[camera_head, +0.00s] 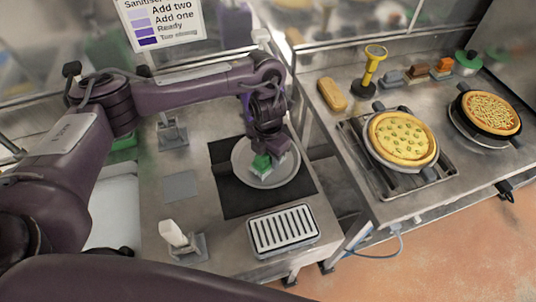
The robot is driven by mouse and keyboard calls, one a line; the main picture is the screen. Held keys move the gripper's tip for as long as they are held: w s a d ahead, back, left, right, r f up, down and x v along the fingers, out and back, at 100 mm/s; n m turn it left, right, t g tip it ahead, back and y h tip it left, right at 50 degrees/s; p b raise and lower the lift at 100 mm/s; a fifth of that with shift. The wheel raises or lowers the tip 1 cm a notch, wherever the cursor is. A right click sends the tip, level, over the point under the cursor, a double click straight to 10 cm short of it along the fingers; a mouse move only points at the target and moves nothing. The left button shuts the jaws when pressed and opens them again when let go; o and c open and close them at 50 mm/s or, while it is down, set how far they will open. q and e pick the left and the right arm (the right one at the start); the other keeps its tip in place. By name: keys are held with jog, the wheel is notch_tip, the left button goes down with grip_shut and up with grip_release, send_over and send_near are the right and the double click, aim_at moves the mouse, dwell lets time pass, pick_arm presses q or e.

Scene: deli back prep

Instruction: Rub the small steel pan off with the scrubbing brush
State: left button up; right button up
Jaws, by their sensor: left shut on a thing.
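The small steel pan (290,172), round and grey, lies on a black mat (236,199) on the steel counter. My left gripper (268,151) reaches down over the pan and is shut on the scrubbing brush (261,162). The brush shows as a green block with a paler lower part, inside the pan's rim. It appears to be at the pan's surface, but I cannot tell whether it touches. The gripper hides part of the brush and of the pan's far side. My right gripper is not in view.
A slotted steel drip tray (283,230) stands at the counter's front edge. A white-topped holder (176,236) and a grey square (181,186) are left of the mat. On the right counter are two pizzas (402,137) (491,112) and a yellow-handled tool (372,66).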

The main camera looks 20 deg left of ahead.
pick_arm(q)
jog(key=shift+f+b, duration=0.3)
jog(key=shift+f, duration=0.1)
dwell(0.5)
dwell(0.3)
jog(key=shift+w+a, duration=0.15)
jog(key=shift+w, duration=0.1)
jog(key=shift+w+a+f+b, duration=0.1)
jog(key=shift+w+a+b, duration=0.3)
jog(key=shift+w, duration=0.2)
jog(key=shift+w+a+b, duration=0.3)
jog(key=shift+w+a, duration=0.1)
jog(key=shift+w, duration=0.2)
jog(key=shift+w+a, duration=0.25)
jog(key=shift+w, duration=0.1)
jog(key=shift+f, duration=0.1)
